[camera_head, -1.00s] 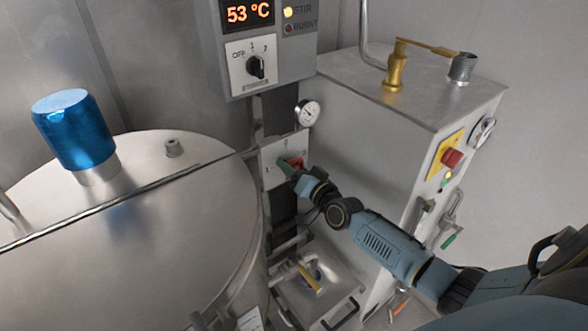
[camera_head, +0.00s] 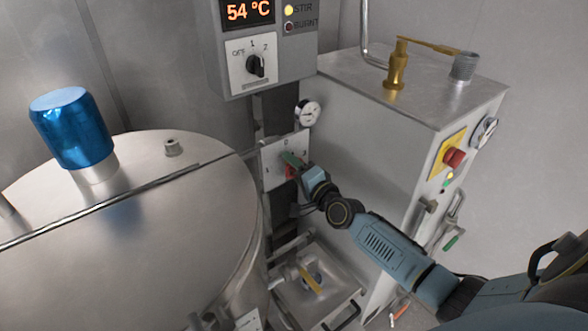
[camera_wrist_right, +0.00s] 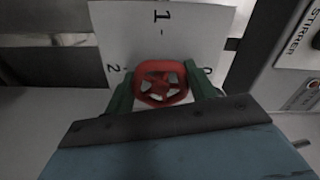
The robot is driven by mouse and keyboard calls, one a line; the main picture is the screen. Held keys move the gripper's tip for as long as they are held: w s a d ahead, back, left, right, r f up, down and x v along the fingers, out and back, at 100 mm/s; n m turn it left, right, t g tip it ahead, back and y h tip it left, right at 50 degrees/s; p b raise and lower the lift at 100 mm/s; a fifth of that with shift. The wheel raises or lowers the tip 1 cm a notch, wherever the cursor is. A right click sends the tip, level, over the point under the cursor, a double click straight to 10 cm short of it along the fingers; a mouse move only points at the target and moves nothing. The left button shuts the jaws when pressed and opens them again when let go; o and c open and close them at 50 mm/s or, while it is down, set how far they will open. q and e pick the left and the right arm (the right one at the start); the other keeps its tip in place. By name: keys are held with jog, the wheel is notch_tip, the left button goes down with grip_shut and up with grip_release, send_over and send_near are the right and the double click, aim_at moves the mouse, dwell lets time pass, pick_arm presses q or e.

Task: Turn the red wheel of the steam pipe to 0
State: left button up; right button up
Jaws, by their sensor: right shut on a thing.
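The red wheel (camera_wrist_right: 161,83) sits on a pale plate (camera_wrist_right: 205,35) with the marks 1, 2 and 0; it also shows as a small red patch in the head view (camera_head: 290,172), partly hidden by my gripper. In the wrist view the 1 is above the wheel, the 2 at its left and the 0 at its right. My right gripper (camera_wrist_right: 161,78) has its green fingers on either side of the wheel, shut on it; its arm reaches in from the lower right in the head view (camera_head: 294,165). I cannot tell which mark the wheel points to. My left gripper is not in view.
A large steel drum with a blue motor (camera_head: 73,128) stands at left. A control box (camera_head: 262,45) reading 54 °C is above the plate. A small gauge (camera_head: 308,114) is close above the gripper. A steel cabinet (camera_head: 380,140) stands at right.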

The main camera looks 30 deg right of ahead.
dwell(0.5)
jog(key=o, duration=1)
jog(key=shift+s, duration=0.1)
jog(key=s, duration=0.8)
jog(key=s+d, duration=0.1)
jog(key=s, duration=0.4)
jog(key=shift+p, duration=0.4)
jog(key=s+a+f+n+g, duration=0.1)
jog(key=s+f+n+g, duration=0.2)
jog(key=f, duration=0.7)
jog(key=s+f+n+g+h, duration=0.15)
jog(key=s+f, duration=0.35)
jog(key=f, duration=0.5)
jog(key=s+a+f+n+g+y, duration=0.1)
jog(key=s+f+n+g, duration=0.3)
jog(key=f, duration=0.6)
jog(key=s+a+f+n+g, duration=0.2)
jog(key=s+f, duration=0.3)
jog(key=s, duration=0.4)
jog(key=s+a+f+n+g, duration=0.3)
jog(key=s+f, duration=0.3)
jog(key=s, duration=0.3)
jog(key=s+a+f+n+g, duration=0.3)
jog(key=s+f, duration=0.2)
jog(key=s, duration=0.5)
jog(key=shift+f+g+h, duration=0.25)
jog(key=shift+f+h, duration=0.05)
jog(key=shift+h, duration=0.05)
